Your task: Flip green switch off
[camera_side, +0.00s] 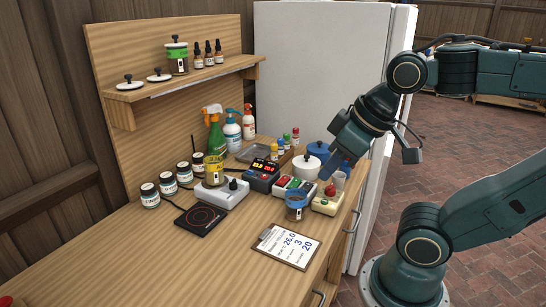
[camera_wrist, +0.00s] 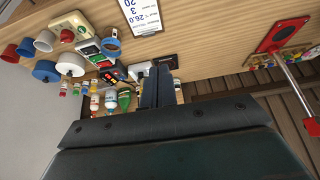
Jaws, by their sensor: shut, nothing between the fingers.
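A white switch box (camera_side: 296,187) with red and green switches stands on the wooden bench, right of the black digital controller. In the wrist view the box (camera_wrist: 90,47) is small, left of my fingers, and its green part faces up in the picture. I cannot tell the position of the green switch. My gripper (camera_side: 336,168) is shut and empty, above the bench's right end near the blue and white pots, up and to the right of the box. In the wrist view its fingertips (camera_wrist: 156,76) are together and apart from the box.
A blue-rimmed jar (camera_side: 296,204) stands just in front of the box. A cream box with a red knob (camera_side: 327,201) is to its right. A white pot (camera_side: 303,166) and blue pot (camera_side: 318,150) stand behind.

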